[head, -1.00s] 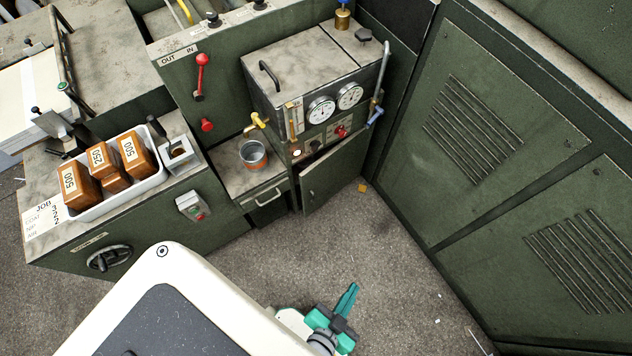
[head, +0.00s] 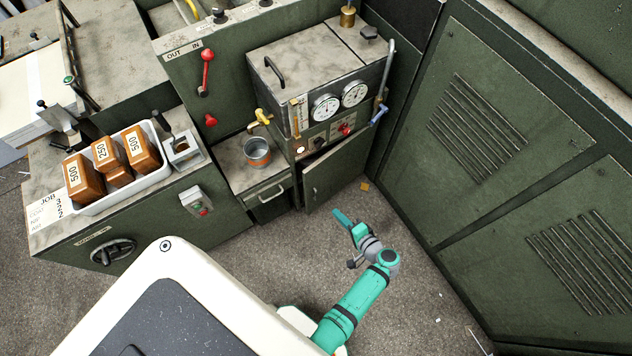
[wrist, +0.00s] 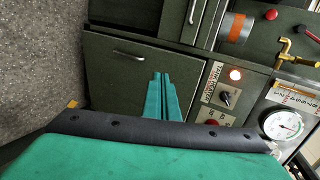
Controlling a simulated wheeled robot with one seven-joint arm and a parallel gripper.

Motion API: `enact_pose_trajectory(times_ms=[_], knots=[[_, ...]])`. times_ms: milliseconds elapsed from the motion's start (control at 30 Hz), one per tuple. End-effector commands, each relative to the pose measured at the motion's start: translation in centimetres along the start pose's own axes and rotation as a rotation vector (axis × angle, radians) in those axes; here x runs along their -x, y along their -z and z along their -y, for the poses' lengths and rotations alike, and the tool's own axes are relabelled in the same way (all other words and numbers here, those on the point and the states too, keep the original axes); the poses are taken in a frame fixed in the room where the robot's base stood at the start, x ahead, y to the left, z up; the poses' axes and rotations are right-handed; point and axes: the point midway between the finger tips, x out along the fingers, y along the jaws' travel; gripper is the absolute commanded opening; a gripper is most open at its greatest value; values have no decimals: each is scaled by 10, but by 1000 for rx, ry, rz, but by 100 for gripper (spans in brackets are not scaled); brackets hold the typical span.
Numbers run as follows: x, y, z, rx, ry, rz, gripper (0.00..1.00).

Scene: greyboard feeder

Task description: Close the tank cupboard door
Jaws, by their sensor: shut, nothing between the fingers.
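The tank cupboard door (head: 338,172) is the dark green panel under the gauge unit in the head view. It stands ajar, its left, handle side out from the cupboard, with a dark gap along its top edge. The door (wrist: 112,78) also shows in the wrist view, with its bar handle (wrist: 130,56). My gripper (head: 337,214) is shut and empty, low in front of the door, its fingers pointing toward it. In the wrist view the closed teal fingers (wrist: 161,76) overlap the door's face; I cannot tell whether they touch it.
The tank unit (head: 318,70) with two gauges stands above the door. A drawer (head: 268,195) and a tin (head: 257,152) are to its left. A louvred green cabinet (head: 470,130) closes off the right side.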

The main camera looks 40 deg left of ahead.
Motion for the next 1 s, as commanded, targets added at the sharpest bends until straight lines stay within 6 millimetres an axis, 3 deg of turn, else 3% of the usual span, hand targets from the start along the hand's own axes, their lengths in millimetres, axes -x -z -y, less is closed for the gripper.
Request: enact_pose_trajectory(times_ms=[133,367,1000], knots=[[-7,17,27,-6,94,48,0],[-18,20,39,-7,130,70,0],[-124,12,57,-7,126,68,0]])
